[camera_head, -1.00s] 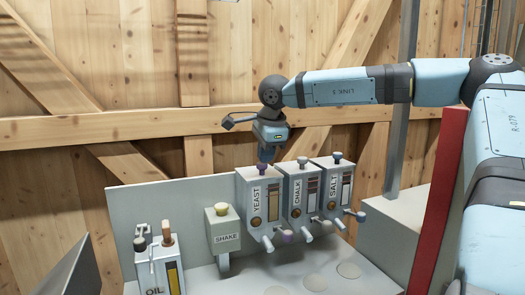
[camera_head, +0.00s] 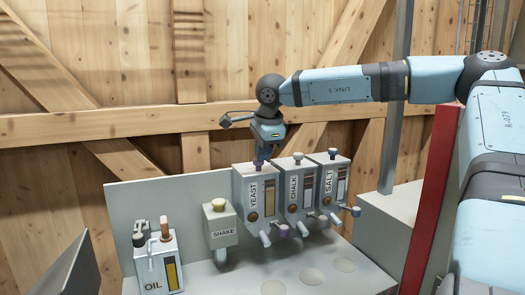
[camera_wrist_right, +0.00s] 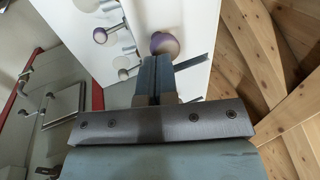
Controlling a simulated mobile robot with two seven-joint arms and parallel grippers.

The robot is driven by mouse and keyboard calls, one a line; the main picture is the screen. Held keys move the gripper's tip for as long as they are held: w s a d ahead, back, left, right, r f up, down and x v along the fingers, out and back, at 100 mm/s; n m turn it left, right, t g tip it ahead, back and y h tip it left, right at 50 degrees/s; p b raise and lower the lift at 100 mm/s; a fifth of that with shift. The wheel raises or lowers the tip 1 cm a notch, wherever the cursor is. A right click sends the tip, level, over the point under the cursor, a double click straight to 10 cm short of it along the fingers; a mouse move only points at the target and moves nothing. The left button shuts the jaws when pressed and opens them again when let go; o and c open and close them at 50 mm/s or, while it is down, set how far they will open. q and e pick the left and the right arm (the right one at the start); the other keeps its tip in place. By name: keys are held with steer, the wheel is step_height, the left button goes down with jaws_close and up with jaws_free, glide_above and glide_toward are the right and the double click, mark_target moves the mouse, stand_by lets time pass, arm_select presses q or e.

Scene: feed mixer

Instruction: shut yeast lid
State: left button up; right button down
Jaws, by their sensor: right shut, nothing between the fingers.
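The yeast dispenser (camera_head: 255,200) is a grey box labelled YEAST, at the left of a row of three. A purple knob (camera_head: 258,163) shows at its top. My right gripper (camera_head: 263,156) points down just above the knob, shut and empty. In the right wrist view my shut fingers (camera_wrist_right: 155,62) are close to a round purple knob (camera_wrist_right: 164,43). I cannot tell whether they touch it. The yeast lid looks flat on the box, but the gripper partly covers it. My left gripper is not in view.
Chalk (camera_head: 297,195) and salt (camera_head: 332,185) dispensers stand close on the right. The shake box (camera_head: 221,227) and oil unit (camera_head: 160,262) stand to the left. A grey back panel (camera_head: 135,205) runs behind them. A red post (camera_head: 433,195) is at the right.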

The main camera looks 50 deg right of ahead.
arm_select(q)
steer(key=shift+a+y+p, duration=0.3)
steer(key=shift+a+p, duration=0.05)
steer(key=shift+p, duration=0.75)
arm_select(e)
steer(key=s+a+r, duration=0.4)
steer(key=s+r, duration=0.3)
steer(key=r, duration=0.1)
steer(key=shift+s+a+r, duration=0.15)
steer(key=shift+s+r, duration=0.15)
steer(key=shift+s, duration=0.05)
